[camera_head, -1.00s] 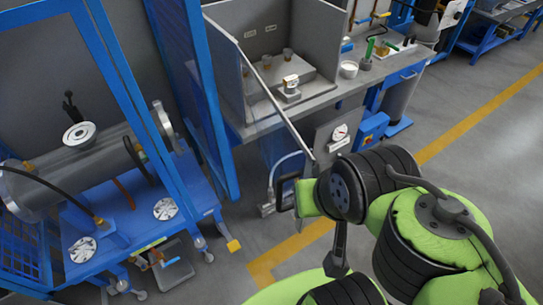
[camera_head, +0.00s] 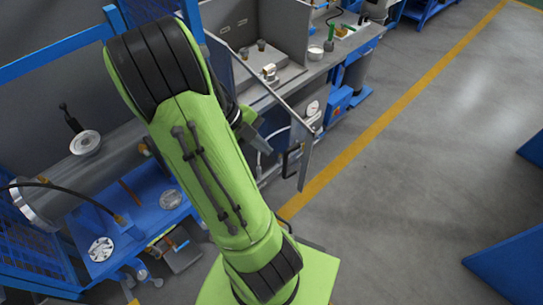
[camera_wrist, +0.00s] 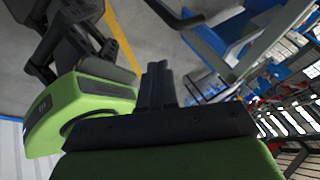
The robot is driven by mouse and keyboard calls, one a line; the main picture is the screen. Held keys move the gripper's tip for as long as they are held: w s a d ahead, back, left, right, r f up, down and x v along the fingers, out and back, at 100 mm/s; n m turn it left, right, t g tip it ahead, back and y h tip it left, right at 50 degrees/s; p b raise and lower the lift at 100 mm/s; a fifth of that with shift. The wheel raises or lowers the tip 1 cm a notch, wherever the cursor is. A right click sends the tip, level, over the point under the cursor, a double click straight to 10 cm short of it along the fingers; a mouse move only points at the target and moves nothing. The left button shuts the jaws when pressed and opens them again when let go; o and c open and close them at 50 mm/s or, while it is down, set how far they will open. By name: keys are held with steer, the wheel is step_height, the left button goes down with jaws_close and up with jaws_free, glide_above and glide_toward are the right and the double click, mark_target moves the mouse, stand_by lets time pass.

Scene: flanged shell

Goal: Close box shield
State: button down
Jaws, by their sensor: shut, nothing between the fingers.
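The box shield (camera_head: 305,155) is a thin, grey-edged panel with a dark handle (camera_head: 291,160). It stands open, projecting forward from the grey box (camera_head: 285,25) on the workbench. My gripper (camera_head: 262,141) is mostly hidden behind my green arm in the head view; its end shows just left of the shield and appears apart from it. In the wrist view my gripper's dark fingers (camera_wrist: 159,84) are together, with nothing between them. Whether the pale bar at the upper right of the wrist view belongs to the shield is unclear.
A blue frame (camera_head: 55,60) with a metal cylinder (camera_head: 105,155) stands at the left. Small parts and a white cup (camera_head: 315,53) are on the bench. Open grey floor (camera_head: 400,200) with a yellow line lies to the right, with blue objects (camera_head: 510,265) at its edge.

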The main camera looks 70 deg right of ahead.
mark_target(299, 159)
steer(key=x, duration=1)
steer(key=shift+s+f, duration=0.1)
steer(key=shift+s, duration=0.1)
steer(key=shift+s+d+p, duration=0.3)
steer(key=shift+s+d, duration=0.25)
steer(key=shift+d, duration=0.35)
steer(key=shift+s+d+p, duration=0.3)
steer(key=shift+s+d, duration=0.2)
steer(key=shift+d, duration=0.4)
